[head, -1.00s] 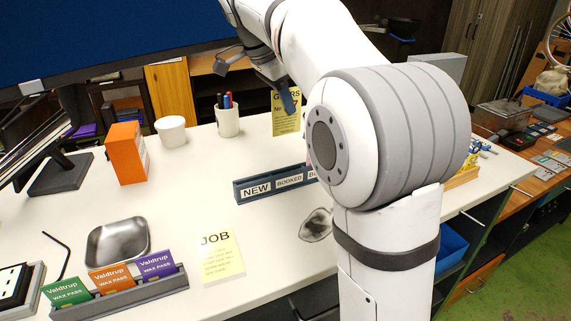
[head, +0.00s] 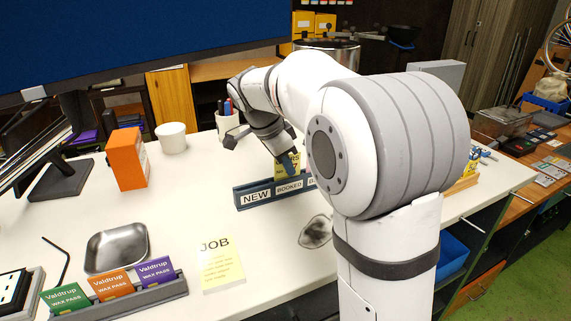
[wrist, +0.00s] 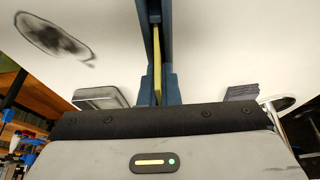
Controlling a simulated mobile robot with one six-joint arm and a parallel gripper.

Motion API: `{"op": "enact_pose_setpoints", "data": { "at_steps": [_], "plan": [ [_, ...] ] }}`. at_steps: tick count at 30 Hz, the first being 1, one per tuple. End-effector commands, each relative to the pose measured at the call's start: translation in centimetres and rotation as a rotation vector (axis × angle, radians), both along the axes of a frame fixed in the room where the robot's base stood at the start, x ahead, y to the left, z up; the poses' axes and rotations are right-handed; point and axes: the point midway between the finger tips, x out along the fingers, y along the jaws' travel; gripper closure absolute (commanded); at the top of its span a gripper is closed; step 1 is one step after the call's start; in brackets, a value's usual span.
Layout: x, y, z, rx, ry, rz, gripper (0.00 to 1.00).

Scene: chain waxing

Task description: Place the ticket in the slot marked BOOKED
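The yellow ticket (head: 296,171) is upright at the slot rack, directly above the BOOKED label (head: 289,185). Its lower edge is hidden behind the rack front; I cannot tell how deep it sits in the slot. The dark blue rack (head: 238,194) shows a NEW label at left, BOOKED beside it, and a third label mostly hidden by my arm.
A JOB note (head: 221,264) lies in front of the rack, with a dark smudge (head: 316,231) to its right. A pen cup (head: 228,124) stands behind my gripper. An orange box (head: 127,158), white cup (head: 172,137), metal dish (head: 117,247) and wax pass holder (head: 140,297) are left.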

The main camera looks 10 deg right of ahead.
Motion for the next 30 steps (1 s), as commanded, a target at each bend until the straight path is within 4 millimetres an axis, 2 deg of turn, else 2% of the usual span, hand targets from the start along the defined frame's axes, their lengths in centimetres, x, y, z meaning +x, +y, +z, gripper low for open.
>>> {"op": "enact_pose_setpoints", "data": {
  "at_steps": [6,7,14,25,30],
  "plan": [
    [0.0,0.0,-0.4,0.0,0.0,0.0,1.0],
    [0.0,0.0,-0.2,0.0,0.0,-0.001,0.95],
    [0.0,-0.1,-0.2,0.0,0.001,-0.001,0.76],
    [0.0,0.1,0.5,0.0,-0.001,-0.001,0.75],
    [-0.2,1.3,3.3,0.002,-0.004,0.001,0.75]
  ]
}}
